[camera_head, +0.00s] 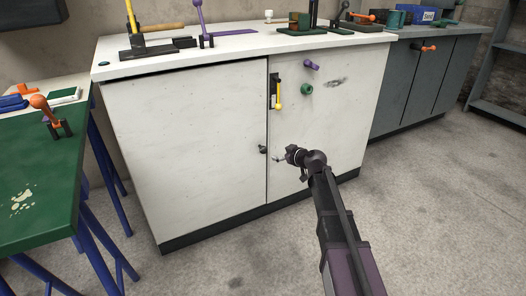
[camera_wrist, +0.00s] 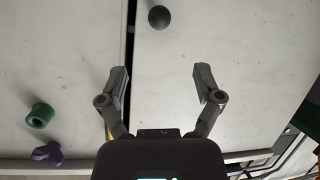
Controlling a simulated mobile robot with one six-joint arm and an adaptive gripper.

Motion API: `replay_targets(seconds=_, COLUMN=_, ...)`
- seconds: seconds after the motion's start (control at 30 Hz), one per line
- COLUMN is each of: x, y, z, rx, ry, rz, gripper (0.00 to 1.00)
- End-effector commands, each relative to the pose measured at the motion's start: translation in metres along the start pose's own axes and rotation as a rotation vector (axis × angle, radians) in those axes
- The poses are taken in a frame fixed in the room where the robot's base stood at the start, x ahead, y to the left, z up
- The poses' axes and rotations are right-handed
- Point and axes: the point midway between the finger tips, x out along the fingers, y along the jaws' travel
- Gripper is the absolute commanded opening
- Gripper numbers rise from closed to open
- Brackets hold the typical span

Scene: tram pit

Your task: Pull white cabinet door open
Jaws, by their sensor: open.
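The white cabinet (camera_head: 190,150) has two door panels with a dark vertical seam between them. A round black knob (camera_head: 263,149) sits on the left door (camera_head: 190,165), close to the seam. My gripper (camera_head: 279,158) is in front of the cabinet, just right of the knob in the head view. In the wrist view my gripper (camera_wrist: 161,73) is open and empty, its two fingers spread apart. The black knob (camera_wrist: 159,17) shows beyond the fingertips, roughly centred between them and not touching them. The door looks closed.
The right panel carries a purple knob (camera_head: 312,65), a green knob (camera_head: 306,89) and a yellow-handled lever (camera_head: 278,95). Tools stand on the white top (camera_head: 240,43). A green table (camera_head: 40,180) is at left, a grey cabinet (camera_head: 410,85) at right. Floor in front is clear.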

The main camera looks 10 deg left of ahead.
Motion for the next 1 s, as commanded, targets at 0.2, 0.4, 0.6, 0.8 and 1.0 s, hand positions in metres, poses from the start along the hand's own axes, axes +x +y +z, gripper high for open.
replay_targets(seconds=0.2, x=0.023, y=0.0, z=0.001, rx=0.0, ry=0.001, rz=-0.001, gripper=0.84)
replay_targets(seconds=0.4, x=0.052, y=0.001, z=0.002, rx=0.0, ry=0.0, rz=-0.001, gripper=0.84)
replay_targets(seconds=0.6, x=0.084, y=0.0, z=0.002, rx=0.0, ry=0.0, rz=-0.001, gripper=0.84)
replay_targets(seconds=0.8, x=0.111, y=0.0, z=0.002, rx=0.0, ry=0.0, rz=-0.001, gripper=0.84)
replay_targets(seconds=1.0, x=0.128, y=0.0, z=0.001, rx=0.0, ry=0.0, rz=-0.001, gripper=0.84)
